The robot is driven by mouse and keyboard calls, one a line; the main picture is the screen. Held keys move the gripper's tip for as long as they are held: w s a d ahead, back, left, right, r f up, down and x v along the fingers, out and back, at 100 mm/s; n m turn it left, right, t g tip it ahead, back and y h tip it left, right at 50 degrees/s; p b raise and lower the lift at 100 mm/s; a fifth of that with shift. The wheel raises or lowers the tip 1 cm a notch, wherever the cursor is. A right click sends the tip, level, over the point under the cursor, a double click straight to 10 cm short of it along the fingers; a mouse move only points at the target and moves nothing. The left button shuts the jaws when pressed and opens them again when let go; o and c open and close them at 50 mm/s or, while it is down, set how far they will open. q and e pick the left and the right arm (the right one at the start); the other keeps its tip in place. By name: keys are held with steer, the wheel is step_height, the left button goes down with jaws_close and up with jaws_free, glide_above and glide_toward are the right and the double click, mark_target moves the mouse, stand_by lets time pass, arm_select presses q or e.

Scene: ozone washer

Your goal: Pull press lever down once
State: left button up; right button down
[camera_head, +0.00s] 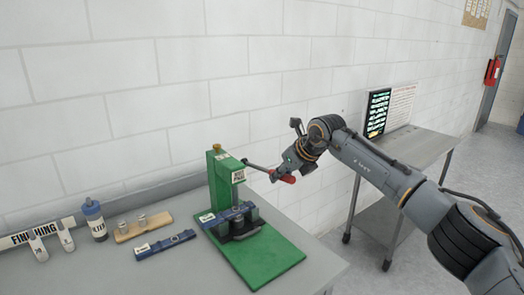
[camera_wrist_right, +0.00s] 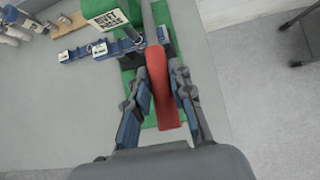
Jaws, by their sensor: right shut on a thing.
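The green press (camera_head: 219,185) stands on the grey table, with a flat green base plate (camera_head: 272,257). Its lever (camera_head: 257,166) sticks out to the right from the top of the column, sloping slightly down to a red handle (camera_head: 288,179). My right gripper (camera_head: 284,174) is shut on the red handle. In the right wrist view the red handle (camera_wrist_right: 159,85) lies between the two fingers of my right gripper (camera_wrist_right: 161,78). A blue strip with a white label (camera_head: 224,212) sits in the press above the base. My left gripper is out of view.
Left of the press are a blue strip (camera_head: 165,245), a wooden block with metal pieces (camera_head: 144,227), a blue-capped bottle (camera_head: 95,220), small white bottles (camera_head: 65,236) and a FINISHING sign (camera_head: 20,238). A cart (camera_head: 418,147) with a screen stands right.

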step_height(320, 180, down, 3)
steer(key=shift+s+d+r+b, duration=0.1)
steer(key=shift+s+d+b, duration=0.05)
steer(key=shift+b, duration=0.85)
step_height(320, 180, down, 3)
steer(key=shift+r+b, duration=0.1)
steer(key=shift+b, duration=0.75)
steer(key=shift+r+p, duration=0.95)
steer(key=shift+r, duration=1)
steer(key=shift+r, duration=0.1)
